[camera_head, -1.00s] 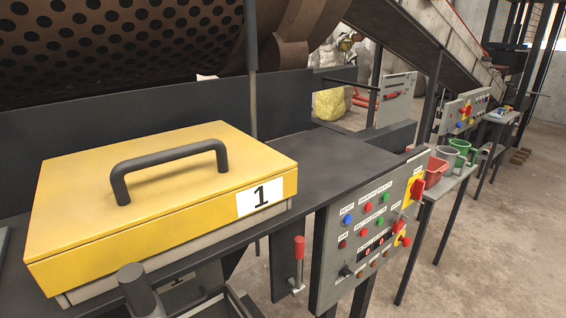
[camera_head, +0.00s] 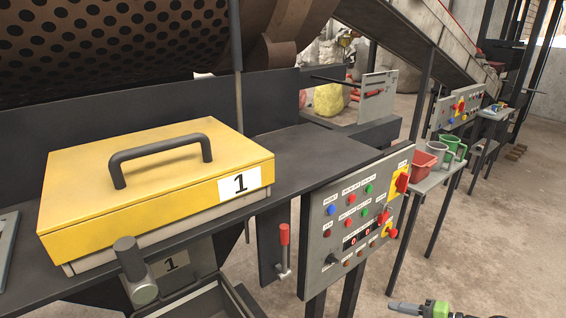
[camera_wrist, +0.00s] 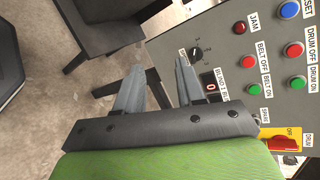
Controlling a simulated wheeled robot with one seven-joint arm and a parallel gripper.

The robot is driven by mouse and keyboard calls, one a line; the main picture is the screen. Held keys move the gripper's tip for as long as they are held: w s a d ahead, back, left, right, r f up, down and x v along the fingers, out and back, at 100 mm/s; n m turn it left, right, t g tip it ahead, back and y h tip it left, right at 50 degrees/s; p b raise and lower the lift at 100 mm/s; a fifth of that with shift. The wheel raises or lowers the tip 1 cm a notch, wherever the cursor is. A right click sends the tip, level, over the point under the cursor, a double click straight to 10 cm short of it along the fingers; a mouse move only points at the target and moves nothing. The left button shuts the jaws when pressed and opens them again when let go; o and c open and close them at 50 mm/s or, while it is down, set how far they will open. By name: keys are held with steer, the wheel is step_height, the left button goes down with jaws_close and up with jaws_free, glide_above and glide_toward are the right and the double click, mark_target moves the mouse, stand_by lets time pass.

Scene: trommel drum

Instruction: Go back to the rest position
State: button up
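My gripper (camera_wrist: 158,68) shows in the wrist view with its two grey fingers apart and nothing between them. The control panel (camera_wrist: 235,55) stands beyond the fingers, filling the right of that view. In the head view, a green and grey part of my arm shows at the bottom right edge, below and right of the same control panel (camera_head: 318,228).
A yellow lid (camera_head: 130,180) marked 1 sits on the dark bench (camera_head: 290,155) at left. A red-handled lever (camera_head: 284,245) hangs beside the panel. Red (camera_head: 424,172) and green (camera_head: 453,146) containers stand on a side table. Floor at right is clear.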

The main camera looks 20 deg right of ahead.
steer(key=w+a+r+n+g+h+p, duration=0.2)
steer(key=a+r+n+g+h+p, duration=0.25)
steer(key=a+r+n+g, duration=0.9)
steer(key=s+a+r+n+t+h+p, duration=0.1)
steer(key=s+a+r+t+h+p, duration=0.2)
steer(key=s+a+r+t, duration=0.5)
steer(key=s+a+r+h, duration=0.1)
steer(key=s+a+r, duration=0.3)
steer(key=s+r, duration=0.1)
steer(key=shift+s+r, duration=0.15)
steer(key=shift+r, duration=0.65)
steer(key=shift+a, duration=0.1)
steer(key=shift+c, duration=0.4)
